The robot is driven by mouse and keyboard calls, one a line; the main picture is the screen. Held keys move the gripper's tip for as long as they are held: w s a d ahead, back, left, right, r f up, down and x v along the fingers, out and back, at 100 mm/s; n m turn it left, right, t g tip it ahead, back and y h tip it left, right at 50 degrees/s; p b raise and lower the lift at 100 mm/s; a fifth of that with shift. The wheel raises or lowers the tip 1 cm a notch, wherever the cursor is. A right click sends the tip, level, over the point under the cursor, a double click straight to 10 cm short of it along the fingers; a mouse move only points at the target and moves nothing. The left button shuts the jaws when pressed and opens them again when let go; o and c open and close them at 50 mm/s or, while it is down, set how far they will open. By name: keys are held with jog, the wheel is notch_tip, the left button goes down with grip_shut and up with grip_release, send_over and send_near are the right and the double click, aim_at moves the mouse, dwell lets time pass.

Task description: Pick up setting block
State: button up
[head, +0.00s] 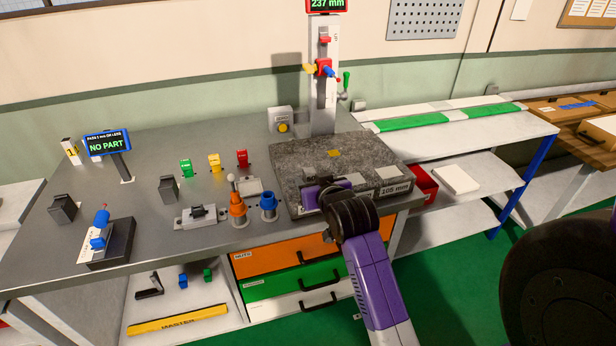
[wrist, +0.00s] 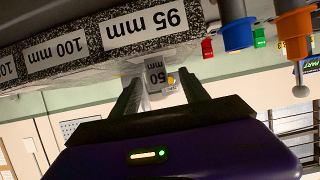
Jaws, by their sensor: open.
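A small pale block labelled 50 mm (wrist: 155,78), which looks like the setting block, shows between my fingers in the wrist view. It appears to stand on the dark speckled granite plate (head: 300,150); in the head view a small grey block (head: 309,175) shows just left of my gripper's far side. My gripper (wrist: 162,88) is open, one finger to each side of the block. I cannot tell whether either finger touches it. In the head view my purple gripper (head: 325,192) is low over the plate's front edge, its fingertips mostly hidden.
Labels such as 105 mm (head: 395,187) line the plate's front edge. An orange holder (head: 237,207) and a blue holder (head: 269,205) stand close left of the plate. A height gauge column (head: 322,100) rises behind it. A red bin (head: 424,184) is to the right.

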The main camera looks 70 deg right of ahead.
aim_at(311, 178)
jog(key=x, duration=0.4)
jog(key=shift+d+p, duration=0.15)
jog(key=shift+p, duration=0.2)
jog(key=shift+s, duration=0.1)
grip_shut()
jog(key=shift+r, duration=0.1)
